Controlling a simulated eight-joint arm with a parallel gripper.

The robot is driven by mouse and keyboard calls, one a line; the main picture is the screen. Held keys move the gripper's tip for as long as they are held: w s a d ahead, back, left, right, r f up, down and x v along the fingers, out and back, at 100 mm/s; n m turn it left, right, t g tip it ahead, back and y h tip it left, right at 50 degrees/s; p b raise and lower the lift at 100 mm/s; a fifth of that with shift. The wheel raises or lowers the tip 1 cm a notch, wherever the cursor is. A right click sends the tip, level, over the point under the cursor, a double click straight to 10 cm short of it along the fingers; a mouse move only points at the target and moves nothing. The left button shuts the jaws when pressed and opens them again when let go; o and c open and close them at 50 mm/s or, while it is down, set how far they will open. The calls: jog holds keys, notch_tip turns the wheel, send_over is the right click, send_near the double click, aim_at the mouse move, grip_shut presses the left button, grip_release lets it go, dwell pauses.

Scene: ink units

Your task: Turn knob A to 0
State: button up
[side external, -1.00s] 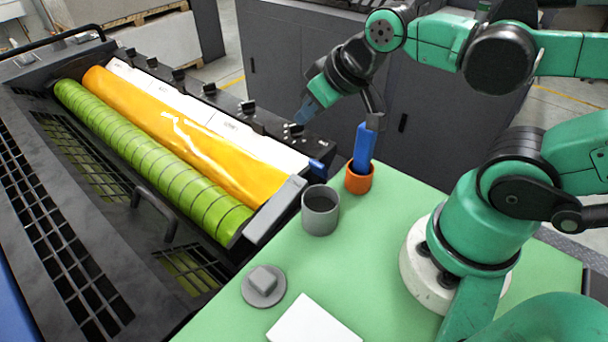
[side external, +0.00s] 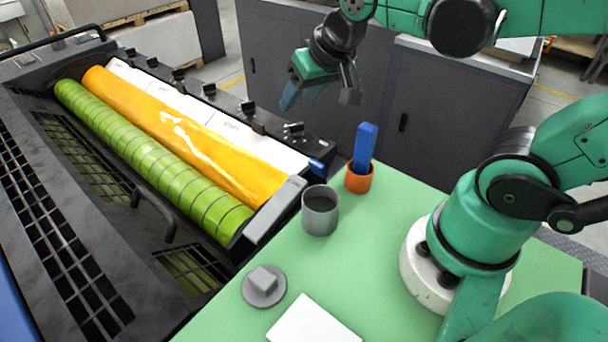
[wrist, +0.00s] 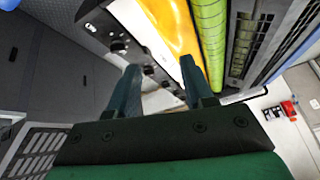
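A row of black knobs runs along the dark rail beside the ink unit's white strip. The nearest knob (side external: 293,129) is at the rail's near end; another knob (side external: 248,106) is farther along. Letters and scale marks are too small to read, so I cannot tell which knob is A or its setting. My gripper (side external: 301,96) hangs above the rail near the nearest knob, apart from it. In the wrist view my gripper (wrist: 156,82) has its two fingers spread with nothing between them, and a knob (wrist: 117,47) shows left of them.
The ink unit has an orange roller (side external: 180,135) and a green roller (side external: 150,160). On the green table (side external: 400,300) are a grey cup (side external: 320,220), an orange holder (side external: 359,183) with a blue tool (side external: 364,145), a grey disc with a block (side external: 264,287) and a white sheet (side external: 312,322).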

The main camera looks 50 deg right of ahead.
jog(key=w+d+f+m+g, duration=0.2)
jog(key=w+d+m+g, duration=0.1)
jog(key=w+d+m, duration=0.5)
jog(key=m+g, duration=0.3)
jog(key=m, duration=0.8)
send_over(296, 124)
notch_tip(296, 124, down, 9)
jog(key=shift+a+r, duration=0.1)
jog(key=shift+r, duration=0.05)
jog(key=shift+f+m, duration=0.3)
jog(key=shift+f, duration=2.7)
grip_shut()
